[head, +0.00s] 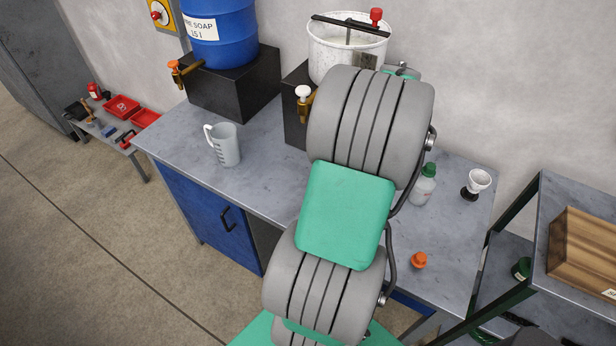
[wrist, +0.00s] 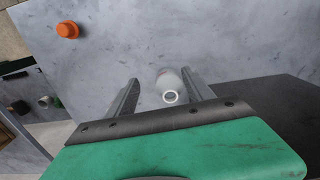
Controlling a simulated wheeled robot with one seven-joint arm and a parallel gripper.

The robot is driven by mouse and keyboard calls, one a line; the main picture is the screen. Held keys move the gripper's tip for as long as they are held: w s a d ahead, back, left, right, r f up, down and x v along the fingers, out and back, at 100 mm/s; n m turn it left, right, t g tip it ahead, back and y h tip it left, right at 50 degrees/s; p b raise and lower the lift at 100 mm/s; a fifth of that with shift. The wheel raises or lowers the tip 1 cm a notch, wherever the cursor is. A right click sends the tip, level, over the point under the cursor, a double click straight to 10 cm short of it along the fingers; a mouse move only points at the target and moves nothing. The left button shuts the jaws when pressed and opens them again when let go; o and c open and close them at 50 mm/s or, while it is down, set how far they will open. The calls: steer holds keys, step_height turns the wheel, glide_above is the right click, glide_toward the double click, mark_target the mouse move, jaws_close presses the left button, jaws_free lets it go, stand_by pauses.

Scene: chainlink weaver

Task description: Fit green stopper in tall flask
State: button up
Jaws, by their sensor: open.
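In the head view a whitish bottle (head: 422,190) with a green top (head: 430,170) stands upright on the grey bench, right of my arm. The wrist view shows a pale vessel (wrist: 165,80) with a light ring at its top, between and beyond my fingers. I cannot tell whether it is the same bottle, or which vessel is the tall flask. My gripper (wrist: 166,88) is open, with nothing held between its fingers. My arm hides the gripper in the head view. No separate loose green stopper can be made out for certain.
An orange stopper-like piece (head: 418,261) stands near the bench's front. A white cup on a dark base (head: 478,182) stands at the right. A clear jug (head: 224,145), blue barrel (head: 222,32) and white tub (head: 345,50) are farther left. A shelf with a wooden crate (head: 590,250) adjoins the right.

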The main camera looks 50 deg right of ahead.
steer(key=w+a+n+b, duration=0.3)
steer(key=w+a+n, duration=0.3)
steer(key=w+a, duration=0.6)
steer(key=shift+w+a+f, duration=0.15)
steer(key=shift+a+f, duration=0.25)
steer(key=shift+a, duration=0.15)
